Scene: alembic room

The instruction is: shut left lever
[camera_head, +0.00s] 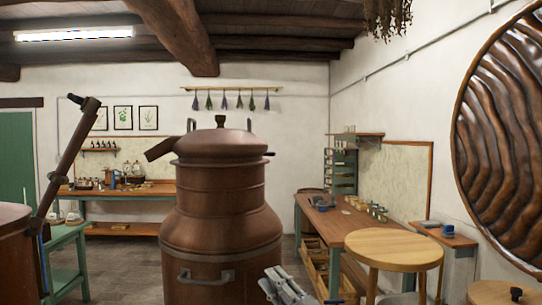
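A long dark bar (68,160) stands tilted at the left, beside a copper vessel (12,250) cut off by the left edge. It leans up to the right and ends in a short black crosspiece (84,102). It is the only large lever-like part I see; I cannot tell if it is the left lever. A big copper still (222,210) stands in the middle, with a lid and side handle. My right gripper (277,280) is at the bottom, in front of the still's lower right, far from the bar. Its finger opening is unclear. My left gripper is out of view.
A round wooden table (394,246) stands at the right, near a long workbench (350,222) with jars. A green side table (66,262) is at the left, and another bench (130,190) is at the back. Floor shows between the left table and the still.

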